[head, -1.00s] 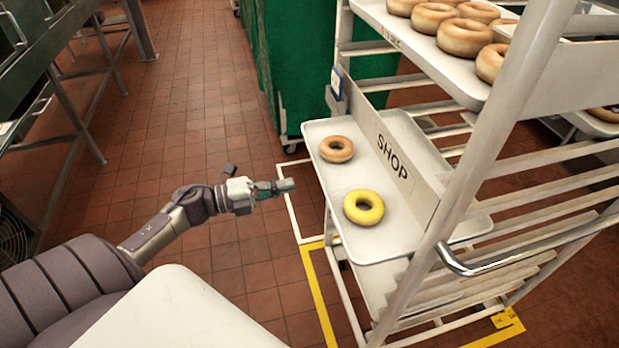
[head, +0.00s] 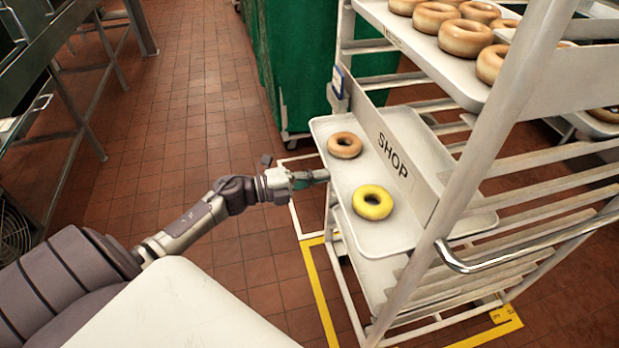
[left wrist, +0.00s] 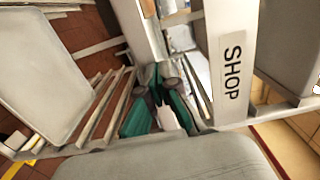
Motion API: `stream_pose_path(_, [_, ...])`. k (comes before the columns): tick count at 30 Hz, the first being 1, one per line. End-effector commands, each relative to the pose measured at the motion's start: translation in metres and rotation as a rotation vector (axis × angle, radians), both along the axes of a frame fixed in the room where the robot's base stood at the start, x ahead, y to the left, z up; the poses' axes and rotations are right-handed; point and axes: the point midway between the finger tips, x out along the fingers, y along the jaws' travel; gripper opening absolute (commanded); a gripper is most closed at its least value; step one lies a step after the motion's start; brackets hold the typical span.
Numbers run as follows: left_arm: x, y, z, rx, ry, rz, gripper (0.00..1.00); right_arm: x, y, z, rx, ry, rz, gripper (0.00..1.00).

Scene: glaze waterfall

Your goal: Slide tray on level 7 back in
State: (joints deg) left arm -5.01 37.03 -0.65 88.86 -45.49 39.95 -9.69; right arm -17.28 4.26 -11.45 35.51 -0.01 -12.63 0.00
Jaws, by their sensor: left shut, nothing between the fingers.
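The pulled-out tray (head: 340,222) juts out of the rack's left side below the SHOP sign (head: 393,157). It carries a brown donut (head: 345,145) and a yellow-glazed donut (head: 372,202), both lying flat. My left gripper (head: 322,177) is shut and empty, its tip at the tray's outer edge between the two donuts. I cannot tell for sure whether it touches the edge. In the left wrist view its green fingers show beside the SHOP sign (left wrist: 231,72). My right gripper is not in view.
The white rack (head: 465,175) has bare rails and a lower tray beneath. An upper tray (head: 440,62) holds several donuts. A green bin (head: 305,60) stands behind, and a metal table frame (head: 75,85) is at the left. The tiled floor between is clear.

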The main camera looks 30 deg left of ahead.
Motion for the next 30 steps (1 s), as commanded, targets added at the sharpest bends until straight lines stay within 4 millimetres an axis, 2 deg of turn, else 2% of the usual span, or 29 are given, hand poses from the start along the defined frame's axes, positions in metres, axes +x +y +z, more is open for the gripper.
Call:
stream_pose_path(1, [0.012, -0.010, 0.002, -0.001, -0.007, -0.002, 0.00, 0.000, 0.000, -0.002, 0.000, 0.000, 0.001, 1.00])
stream_pose_path(6, [0.049, -0.040, 0.002, -0.001, -0.007, -0.002, 0.00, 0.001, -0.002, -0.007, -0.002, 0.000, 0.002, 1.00])
stream_pose_path(11, [0.071, -0.058, 0.001, -0.001, -0.004, -0.001, 0.00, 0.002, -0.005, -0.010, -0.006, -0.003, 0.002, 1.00])
stream_pose_path(16, [0.077, -0.064, 0.001, 0.000, -0.003, 0.000, 0.00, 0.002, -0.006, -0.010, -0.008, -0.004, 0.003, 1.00])
stream_pose_path(30, [0.076, -0.059, 0.000, 0.000, -0.001, -0.002, 0.00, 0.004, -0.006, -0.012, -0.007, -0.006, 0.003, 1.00])
